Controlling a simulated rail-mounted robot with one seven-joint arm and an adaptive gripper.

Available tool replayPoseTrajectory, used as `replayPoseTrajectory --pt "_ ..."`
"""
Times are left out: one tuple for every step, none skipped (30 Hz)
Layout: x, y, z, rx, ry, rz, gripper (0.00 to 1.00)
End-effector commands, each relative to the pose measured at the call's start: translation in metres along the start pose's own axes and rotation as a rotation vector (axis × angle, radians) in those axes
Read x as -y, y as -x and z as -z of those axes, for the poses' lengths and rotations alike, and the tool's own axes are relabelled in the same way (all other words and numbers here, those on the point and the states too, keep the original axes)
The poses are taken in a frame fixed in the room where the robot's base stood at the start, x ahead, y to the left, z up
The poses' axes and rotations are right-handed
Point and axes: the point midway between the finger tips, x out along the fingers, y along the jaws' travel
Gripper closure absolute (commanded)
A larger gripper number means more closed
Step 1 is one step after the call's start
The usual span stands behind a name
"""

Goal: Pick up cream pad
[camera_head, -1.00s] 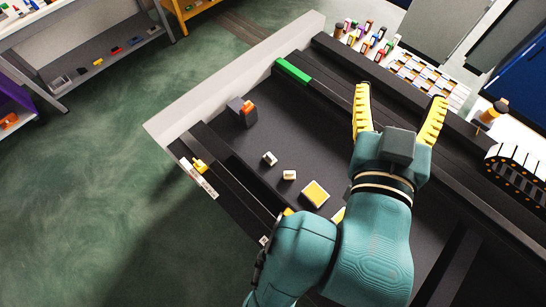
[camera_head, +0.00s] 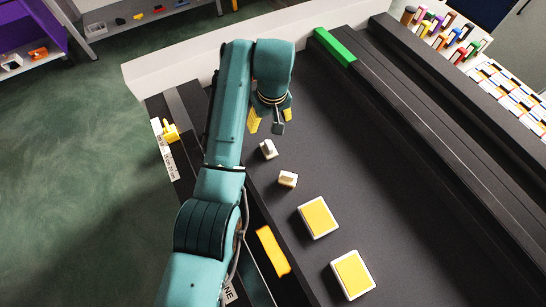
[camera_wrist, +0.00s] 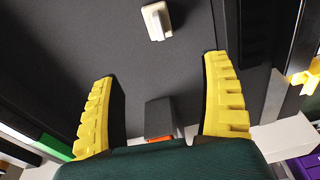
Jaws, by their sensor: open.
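Two small cream pads rest on the dark tray floor: one (camera_head: 268,149) near my gripper and another (camera_head: 288,180) a little further down the head view. I cannot tell which one the task means. My gripper (camera_head: 270,120) is open and empty, above the tray just beyond the first pad. In the wrist view one cream piece (camera_wrist: 157,22), with a raised lighter block on it, lies at the top centre, past the open yellow fingers (camera_wrist: 161,68). Nothing is held.
Two yellow-topped square pads (camera_head: 318,217) (camera_head: 352,275) lie lower in the tray. A grey block with an orange end (camera_wrist: 160,118) shows between my fingers in the wrist view. Dark rails border the tray.

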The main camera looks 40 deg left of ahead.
Motion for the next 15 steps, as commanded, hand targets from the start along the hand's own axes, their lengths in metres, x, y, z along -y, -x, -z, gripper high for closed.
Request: replayPoseTrajectory --pt "0.002 -0.006 0.001 0.0 0.003 0.0 0.21" --pt "0.002 -0.009 0.001 0.001 0.004 0.001 0.21" --pt "0.002 -0.015 0.0 0.002 0.003 0.001 0.21" --pt "0.002 -0.021 0.0 0.002 0.003 0.001 0.21" --pt "0.002 -0.028 0.0 0.003 0.003 0.002 0.21" --pt "0.002 -0.038 -0.001 0.003 0.002 0.002 0.21" --pt "0.002 -0.045 -0.001 0.003 0.002 0.002 0.21" --pt "0.002 -0.053 -0.001 0.002 0.002 0.002 0.21" --pt "0.002 -0.063 -0.001 0.003 0.002 0.002 0.21" --pt "0.002 -0.07 -0.001 0.002 0.002 0.001 0.21" --pt "0.002 -0.077 -0.001 0.003 0.002 0.002 0.21" --pt "0.001 -0.086 -0.001 0.001 0.002 0.001 0.21" --pt "0.001 -0.092 -0.001 0.002 0.002 0.001 0.21" --pt "0.001 -0.098 -0.001 0.001 0.002 0.0 0.21" --pt "0.001 -0.104 -0.001 0.001 0.002 0.0 0.21"
